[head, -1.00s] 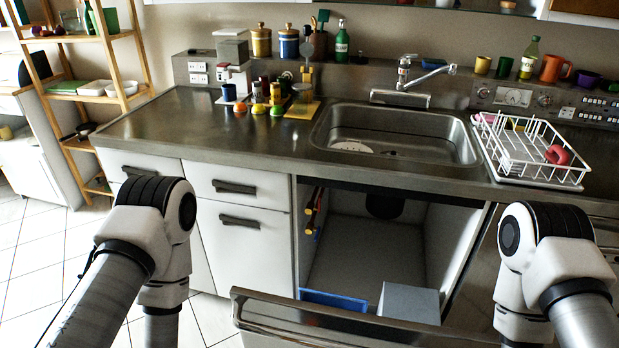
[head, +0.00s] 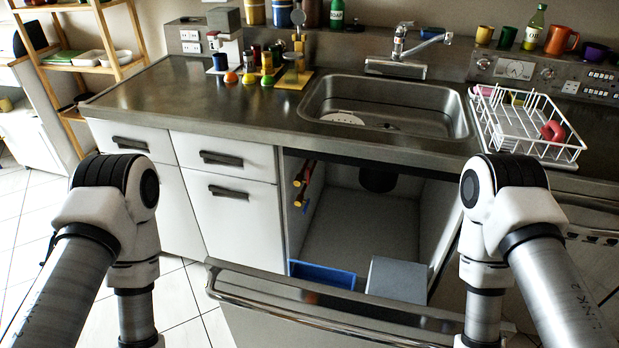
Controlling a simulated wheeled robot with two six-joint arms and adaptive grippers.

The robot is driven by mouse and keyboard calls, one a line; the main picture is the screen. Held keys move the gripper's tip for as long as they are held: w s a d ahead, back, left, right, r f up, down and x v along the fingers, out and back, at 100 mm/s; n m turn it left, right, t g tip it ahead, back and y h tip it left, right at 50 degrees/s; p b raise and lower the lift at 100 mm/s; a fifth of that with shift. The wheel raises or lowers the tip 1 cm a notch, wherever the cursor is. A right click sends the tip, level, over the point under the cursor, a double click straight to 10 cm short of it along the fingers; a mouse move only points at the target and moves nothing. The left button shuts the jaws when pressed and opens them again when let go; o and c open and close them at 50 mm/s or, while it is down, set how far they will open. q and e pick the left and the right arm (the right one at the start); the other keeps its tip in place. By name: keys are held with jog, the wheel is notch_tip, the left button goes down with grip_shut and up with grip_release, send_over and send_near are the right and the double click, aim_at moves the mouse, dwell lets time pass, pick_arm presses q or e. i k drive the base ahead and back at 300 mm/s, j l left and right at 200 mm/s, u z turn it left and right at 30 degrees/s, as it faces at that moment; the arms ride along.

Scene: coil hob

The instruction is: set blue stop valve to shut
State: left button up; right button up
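Under the sink, the open cabinet (head: 345,228) shows small red and yellow fittings (head: 300,196) on its left inner wall. A small blue spot (head: 306,206) sits just below them and may be the blue stop valve. It is too small to tell its shape or which way its handle points. My two arms come in from the lower left and lower right, outside the cabinet. Both grippers are below the picture and cannot be seen.
A pulled-down front panel with a metal rail (head: 320,318) lies across the cabinet's front. A blue bin (head: 322,275) and a grey box (head: 397,278) stand at the opening. A dark round part (head: 378,178) hangs under the sink basin (head: 385,110). The cabinet's middle floor is clear.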

aim_at(307, 202)
jog(key=i+j+z, duration=0.1)
jog(key=j+z, duration=0.8)
jog(key=k+j+z, duration=0.15)
jog(key=j+z, duration=0.3)
jog(key=j, duration=0.15)
jog(key=i+l, duration=0.2)
jog(key=i, duration=0.25)
